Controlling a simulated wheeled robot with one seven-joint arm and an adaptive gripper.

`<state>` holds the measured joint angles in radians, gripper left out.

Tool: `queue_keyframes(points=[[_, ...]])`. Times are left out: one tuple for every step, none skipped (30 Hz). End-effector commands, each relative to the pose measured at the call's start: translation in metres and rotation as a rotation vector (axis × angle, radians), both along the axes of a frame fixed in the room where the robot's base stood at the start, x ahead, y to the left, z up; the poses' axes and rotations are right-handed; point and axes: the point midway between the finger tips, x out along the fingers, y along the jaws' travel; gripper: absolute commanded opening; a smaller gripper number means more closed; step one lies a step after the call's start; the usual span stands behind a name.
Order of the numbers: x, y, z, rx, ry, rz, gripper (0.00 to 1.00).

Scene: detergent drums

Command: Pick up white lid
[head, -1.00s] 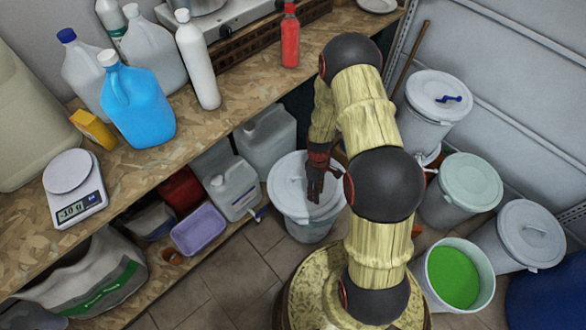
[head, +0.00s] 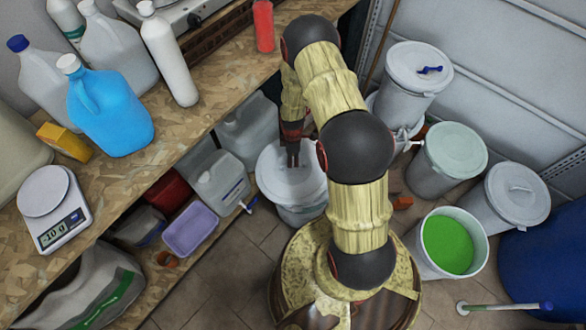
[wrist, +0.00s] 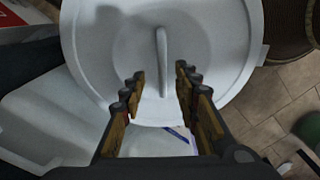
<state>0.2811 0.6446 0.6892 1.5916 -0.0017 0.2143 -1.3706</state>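A round white lid (head: 268,182) sits on a pale drum (head: 300,214) on the floor beside the workbench. In the wrist view the lid (wrist: 215,50) fills the upper middle, and its raised bar handle (wrist: 162,55) runs up and down the picture. My gripper (head: 292,163) points down over the lid in the head view and hides part of it. In the wrist view my gripper (wrist: 160,74) is open and empty, its fingertips on either side of the handle's lower part. I cannot tell how far above the lid the fingertips are.
Other lidded drums stand at right, with lids (head: 418,66), (head: 456,150) and (head: 518,192). An open bucket of green liquid (head: 447,244) is near them. The workbench (head: 190,150) and its lower shelf with canisters (head: 220,182) border the left side.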

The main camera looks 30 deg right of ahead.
Motion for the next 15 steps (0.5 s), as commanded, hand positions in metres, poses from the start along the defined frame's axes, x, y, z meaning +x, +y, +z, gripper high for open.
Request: queue_keyframes(points=[[0.0, 0.0, -0.004, 0.0, 0.0, 0.0, 0.31], [-0.001, 0.0, -0.007, 0.0, 0.001, -0.001, 0.31], [-0.002, 0.0, -0.012, 0.001, 0.002, -0.001, 0.31], [-0.003, 0.0, -0.016, 0.001, 0.002, -0.001, 0.31], [-0.003, 0.0, -0.021, 0.0, 0.003, -0.001, 0.31], [-0.004, 0.0, -0.027, 0.001, 0.002, -0.001, 0.31], [-0.004, 0.0, -0.032, 0.001, 0.002, -0.001, 0.31], [-0.004, 0.0, -0.036, 0.0, 0.001, -0.001, 0.31], [-0.004, 0.0, -0.042, 0.0, 0.001, -0.001, 0.31], [-0.004, 0.0, -0.045, 0.0, 0.001, -0.001, 0.31], [-0.004, 0.0, -0.047, 0.0, 0.001, -0.001, 0.31], [-0.004, 0.0, -0.049, 0.0, 0.001, -0.001, 0.31], [-0.004, 0.0, -0.05, 0.0, 0.001, -0.001, 0.31], [-0.003, 0.0, -0.05, 0.0, 0.001, -0.001, 0.31], [-0.003, 0.0, -0.05, 0.0, 0.0, -0.001, 0.31]])
